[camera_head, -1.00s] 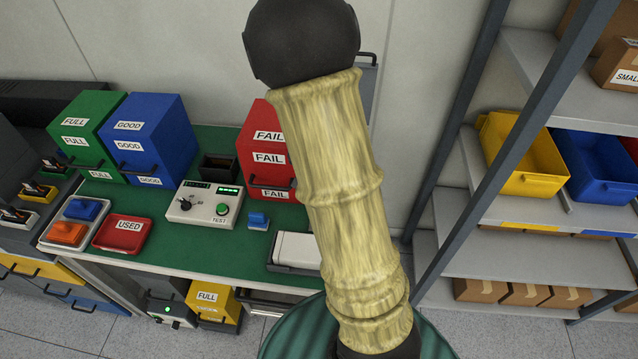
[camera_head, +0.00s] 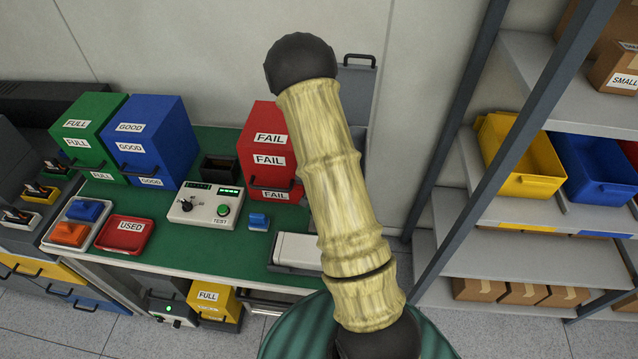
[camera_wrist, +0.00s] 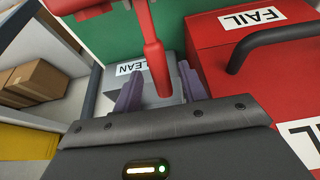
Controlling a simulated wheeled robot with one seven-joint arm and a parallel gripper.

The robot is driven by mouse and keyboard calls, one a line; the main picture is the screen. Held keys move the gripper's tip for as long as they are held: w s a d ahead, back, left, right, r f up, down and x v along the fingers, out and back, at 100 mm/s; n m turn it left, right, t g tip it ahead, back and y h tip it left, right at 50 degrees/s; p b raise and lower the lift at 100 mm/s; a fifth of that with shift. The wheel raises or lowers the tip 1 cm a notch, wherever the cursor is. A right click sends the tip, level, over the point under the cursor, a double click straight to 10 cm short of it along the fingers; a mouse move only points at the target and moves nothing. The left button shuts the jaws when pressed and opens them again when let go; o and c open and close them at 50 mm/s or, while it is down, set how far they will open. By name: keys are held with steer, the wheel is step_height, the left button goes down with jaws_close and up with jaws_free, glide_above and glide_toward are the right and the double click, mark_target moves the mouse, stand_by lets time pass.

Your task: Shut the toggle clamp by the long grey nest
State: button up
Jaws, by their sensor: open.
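My gripper (camera_wrist: 158,82) shows in the wrist view with its two purple-grey fingers apart. A red bar with a thicker joint, which looks like the clamp's handle (camera_wrist: 154,58), runs down the picture between the fingers. I cannot tell whether either finger touches it. Part of a red piece shows at the top edge beside it. In the head view a long pale grey block on a darker base (camera_head: 297,250), perhaps the long grey nest, lies at the bench's right end, partly behind my arm. The clamp and my gripper are hidden in that view.
A red FAIL box (camera_wrist: 235,60) with a dark handle stands close to the right of my gripper in the wrist view. A grey surface labelled CLEAN (camera_wrist: 131,68) lies beyond the fingers. Shelving (camera_head: 500,150) stands right of the bench (camera_head: 165,235).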

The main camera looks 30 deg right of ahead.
steer(key=shift+w+d+f, duration=0.1)
steer(key=shift+f, duration=0.3)
steer(key=shift+c, duration=0.2)
jaws_close()
steer(key=shift+w, duration=0.15)
